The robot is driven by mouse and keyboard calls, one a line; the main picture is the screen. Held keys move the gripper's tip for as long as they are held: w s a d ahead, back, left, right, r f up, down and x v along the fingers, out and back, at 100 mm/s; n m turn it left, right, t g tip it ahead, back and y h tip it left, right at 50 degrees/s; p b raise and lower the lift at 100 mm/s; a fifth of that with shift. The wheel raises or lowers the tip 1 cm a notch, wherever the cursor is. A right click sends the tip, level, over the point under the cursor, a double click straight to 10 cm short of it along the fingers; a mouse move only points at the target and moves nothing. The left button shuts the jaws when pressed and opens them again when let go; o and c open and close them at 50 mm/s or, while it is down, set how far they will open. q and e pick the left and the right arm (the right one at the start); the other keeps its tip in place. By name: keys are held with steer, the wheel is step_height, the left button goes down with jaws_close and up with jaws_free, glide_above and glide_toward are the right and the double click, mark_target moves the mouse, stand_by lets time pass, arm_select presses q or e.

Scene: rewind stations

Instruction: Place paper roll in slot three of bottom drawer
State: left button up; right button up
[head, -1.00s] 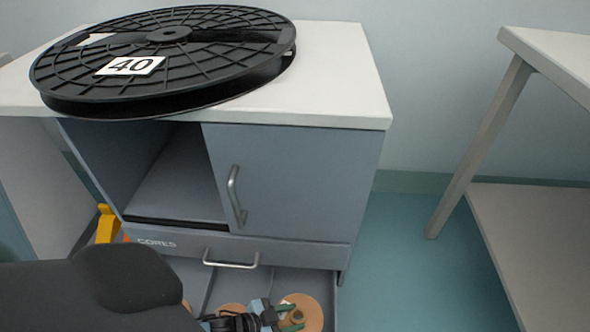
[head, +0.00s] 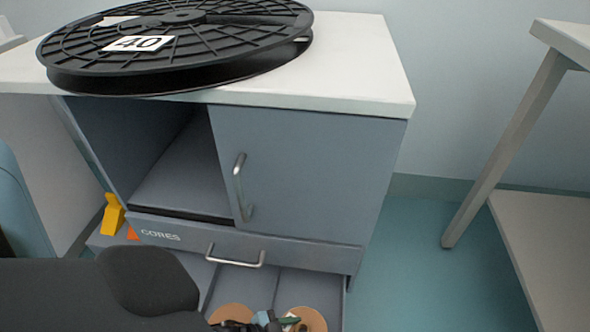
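The bottom drawer (head: 336,284) is pulled out below the drawer marked CORES, and its front part is cut off by the lower picture edge. Two tan paper rolls (head: 231,313) (head: 309,317) show in it, one left and one right, each partly hidden or cut off. A divider runs between compartments; slot numbers do not show. My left arm comes in from the left, and its gripper (head: 270,322) is over the drawer at the right roll. Its fingertips are mostly cut off, so I cannot tell whether it grips that roll. My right gripper is not in view.
A large black reel (head: 225,62) marked 40 lies on the white cabinet top (head: 352,75). The CORES drawer (head: 310,252) is shut. The cabinet door (head: 305,170) is beside an open bay. A table (head: 545,245) stands at right, with free floor between.

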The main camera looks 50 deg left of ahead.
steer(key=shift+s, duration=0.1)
arm_select(q)
steer(key=shift+f, duration=0.15)
steer(key=o, duration=0.9)
steer(key=shift+c, duration=0.2)
steer(key=shift+o, duration=1.1)
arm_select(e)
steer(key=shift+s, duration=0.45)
